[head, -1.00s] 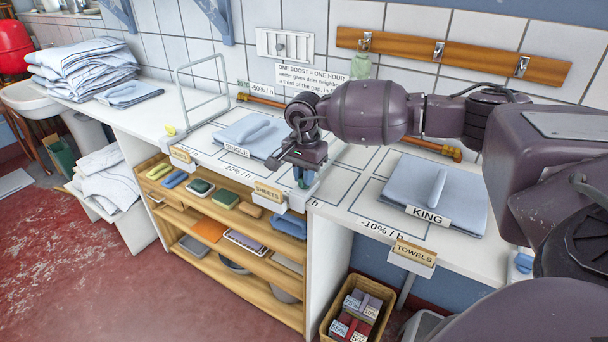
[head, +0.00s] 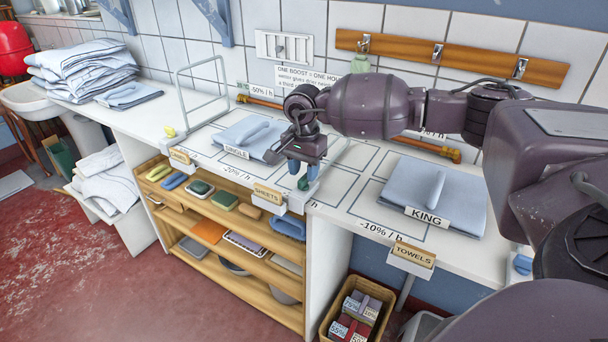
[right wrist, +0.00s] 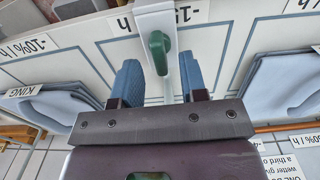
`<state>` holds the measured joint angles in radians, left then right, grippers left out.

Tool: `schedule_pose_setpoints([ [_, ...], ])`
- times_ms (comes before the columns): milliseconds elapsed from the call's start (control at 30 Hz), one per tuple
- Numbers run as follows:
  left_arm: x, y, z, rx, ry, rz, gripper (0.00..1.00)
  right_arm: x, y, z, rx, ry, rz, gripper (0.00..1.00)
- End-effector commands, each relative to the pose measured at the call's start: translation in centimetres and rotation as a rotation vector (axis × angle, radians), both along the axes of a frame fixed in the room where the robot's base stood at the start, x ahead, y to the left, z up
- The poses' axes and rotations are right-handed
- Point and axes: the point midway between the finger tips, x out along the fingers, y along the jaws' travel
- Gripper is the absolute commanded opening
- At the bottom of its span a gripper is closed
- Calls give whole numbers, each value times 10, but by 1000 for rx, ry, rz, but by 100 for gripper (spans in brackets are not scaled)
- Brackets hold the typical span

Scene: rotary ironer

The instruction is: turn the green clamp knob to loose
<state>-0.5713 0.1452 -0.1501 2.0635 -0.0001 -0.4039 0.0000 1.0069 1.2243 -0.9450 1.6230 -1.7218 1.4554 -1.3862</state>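The green clamp knob (right wrist: 159,50) shows in the right wrist view, upright in the picture, on a white rail that runs up to the counter edge. In the head view the knob (head: 301,182) is a small green patch, partly hidden under my right gripper. My right gripper (right wrist: 159,62) is open, with one blue finger on each side of the knob and a visible gap on both sides. In the head view the right gripper (head: 303,170) points down at the counter's front edge. My left gripper is not in view.
The SHEETS sign (head: 267,194) stands just left of the gripper at the counter edge. Folded blue linen lies on both sides, labelled SINGLE (head: 250,134) and KING (head: 440,190). Wooden shelves (head: 250,265) and a basket (head: 325,322) sit below. A wire frame (head: 205,90) stands further left.

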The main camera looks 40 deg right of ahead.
Motion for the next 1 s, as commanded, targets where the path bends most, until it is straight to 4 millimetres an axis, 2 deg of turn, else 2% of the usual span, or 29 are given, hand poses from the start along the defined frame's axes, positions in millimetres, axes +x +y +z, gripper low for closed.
schedule_pose_setpoints([
  [33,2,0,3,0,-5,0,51,0,0,12,0,-5,0,39],
  [200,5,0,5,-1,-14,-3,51,1,0,44,0,-5,0,39],
  [433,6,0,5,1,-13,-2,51,0,0,76,1,-3,1,39],
  [633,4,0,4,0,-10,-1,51,0,0,87,0,-1,1,39],
  [1000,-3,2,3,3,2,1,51,0,0,88,0,-1,1,39],
])
